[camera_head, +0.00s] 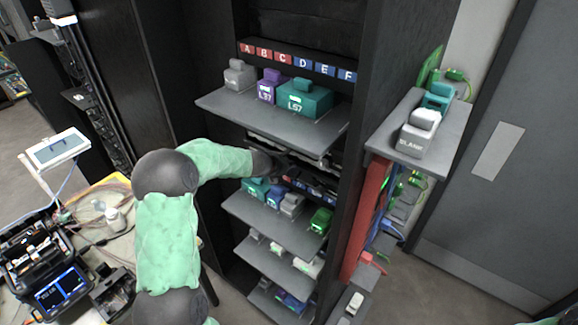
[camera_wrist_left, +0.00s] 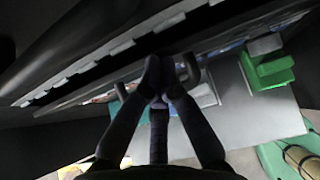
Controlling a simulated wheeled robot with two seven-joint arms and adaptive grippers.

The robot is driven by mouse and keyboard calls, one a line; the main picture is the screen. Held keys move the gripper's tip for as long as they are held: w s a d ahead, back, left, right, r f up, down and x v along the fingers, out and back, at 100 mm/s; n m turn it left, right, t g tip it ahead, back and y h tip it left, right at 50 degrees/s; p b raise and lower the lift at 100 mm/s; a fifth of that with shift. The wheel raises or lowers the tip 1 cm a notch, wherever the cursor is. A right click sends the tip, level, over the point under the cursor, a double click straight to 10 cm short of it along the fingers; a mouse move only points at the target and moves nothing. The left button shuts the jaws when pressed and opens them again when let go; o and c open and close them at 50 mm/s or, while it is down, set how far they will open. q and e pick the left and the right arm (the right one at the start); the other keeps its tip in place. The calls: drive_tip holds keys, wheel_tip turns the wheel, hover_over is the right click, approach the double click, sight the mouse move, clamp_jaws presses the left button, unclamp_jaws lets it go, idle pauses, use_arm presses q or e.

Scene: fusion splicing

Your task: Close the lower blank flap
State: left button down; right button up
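I cannot pick out for certain which panel is the lower blank flap. A long dark panel edge with light tabs (camera_wrist_left: 95,62) runs diagonally across the left wrist view. Just below it is a dark, handle-like bar (camera_wrist_left: 192,68). My left gripper (camera_wrist_left: 160,82) has its fingertips together in front of this bar; whether they touch it is unclear. In the head view my left gripper (camera_head: 274,164) reaches into the gap between the upper shelf (camera_head: 225,103) and the middle shelf (camera_head: 262,228), its fingertips hard to see. My right gripper is out of view.
Grey, purple and teal blocks (camera_head: 304,97) stand on the upper shelf. The middle shelf holds several blocks, including a green one (camera_head: 321,220). At right, a side shelf (camera_head: 453,135) carries a grey BLANK block (camera_head: 418,132). A cluttered workbench (camera_head: 120,248) stands at left.

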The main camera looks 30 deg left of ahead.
use_arm(q)
drive_tip(key=shift+w+r, duration=0.1)
drive_tip(key=shift+w, duration=0.15)
idle(0.5)
drive_tip(key=shift+s+r, duration=0.2)
drive_tip(key=d+v, duration=0.1)
drive_tip(key=v, duration=1)
drive_tip(key=s+a+f+t+b, duration=0.1)
drive_tip(key=s+a+f+b, duration=0.2)
drive_tip(key=f+b, duration=0.75)
drive_tip(key=s+a+f+t+b, duration=0.2)
drive_tip(key=s+a+f+b, duration=0.15)
drive_tip(key=f+b, duration=0.65)
drive_tip(key=x, duration=0.3)
drive_tip(key=b+x, duration=0.1)
drive_tip(key=x, duration=0.2)
drive_tip(key=b+x, duration=0.1)
drive_tip(key=x, duration=0.3)
drive_tip(key=shift+w+d+r, duration=0.1)
drive_tip(key=shift+w+r, duration=0.1)
drive_tip(key=shift+r, duration=0.2)
wheel_tip(320, 180, up, 4)
drive_tip(key=shift+w+r+p, duration=0.1)
drive_tip(key=shift+w+p, duration=0.05)
drive_tip(key=shift+p, duration=0.65)
